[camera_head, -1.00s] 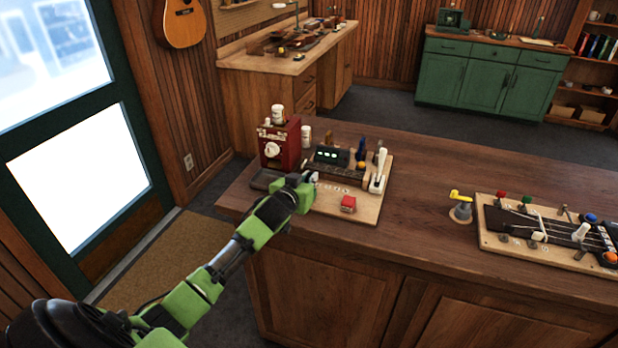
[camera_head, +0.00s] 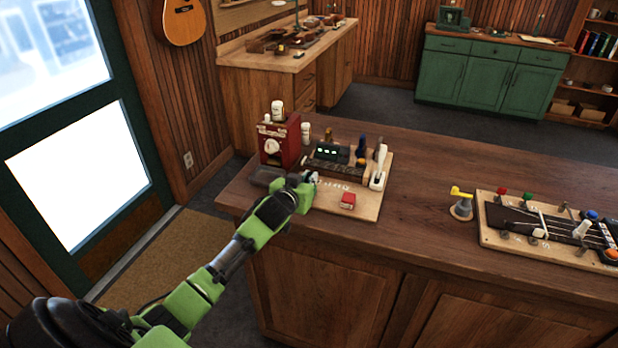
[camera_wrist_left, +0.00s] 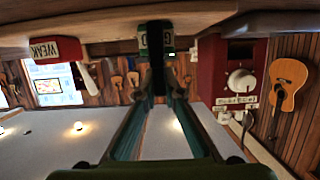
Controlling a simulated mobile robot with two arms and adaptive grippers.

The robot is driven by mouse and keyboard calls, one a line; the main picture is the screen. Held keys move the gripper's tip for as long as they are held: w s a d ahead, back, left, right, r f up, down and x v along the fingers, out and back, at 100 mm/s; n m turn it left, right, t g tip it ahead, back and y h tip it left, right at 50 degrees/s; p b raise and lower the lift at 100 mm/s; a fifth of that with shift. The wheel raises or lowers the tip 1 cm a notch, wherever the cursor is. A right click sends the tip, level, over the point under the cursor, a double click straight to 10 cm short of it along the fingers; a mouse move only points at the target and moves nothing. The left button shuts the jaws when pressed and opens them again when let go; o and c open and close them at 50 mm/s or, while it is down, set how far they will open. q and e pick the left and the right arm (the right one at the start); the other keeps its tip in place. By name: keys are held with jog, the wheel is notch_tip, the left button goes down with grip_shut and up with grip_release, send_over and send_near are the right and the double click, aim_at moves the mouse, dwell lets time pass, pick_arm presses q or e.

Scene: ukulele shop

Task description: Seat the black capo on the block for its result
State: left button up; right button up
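My left gripper (camera_head: 308,179) is low at the front left of the light wooden board (camera_head: 372,206). A dark blue upright piece (camera_head: 361,147) and a white one (camera_head: 379,167) stand behind. I cannot pick out the black capo surely. My right gripper is not in view.
A red machine with a white dial (camera_head: 281,143) stands at the board's back left, near a display with green lights (camera_head: 331,153). A yellow-topped stand (camera_head: 461,205) and a fretboard fixture (camera_head: 545,232) are farther right. The counter between is clear.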

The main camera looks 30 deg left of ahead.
pick_arm(q)
jog(key=shift+o, duration=0.6)
jog(key=shift+p+v, duration=0.85)
jog(key=p+v, duration=0.6)
jog(key=v, duration=0.3)
jog(key=shift+s+r, duration=0.15)
jog(key=shift+s, duration=0.05)
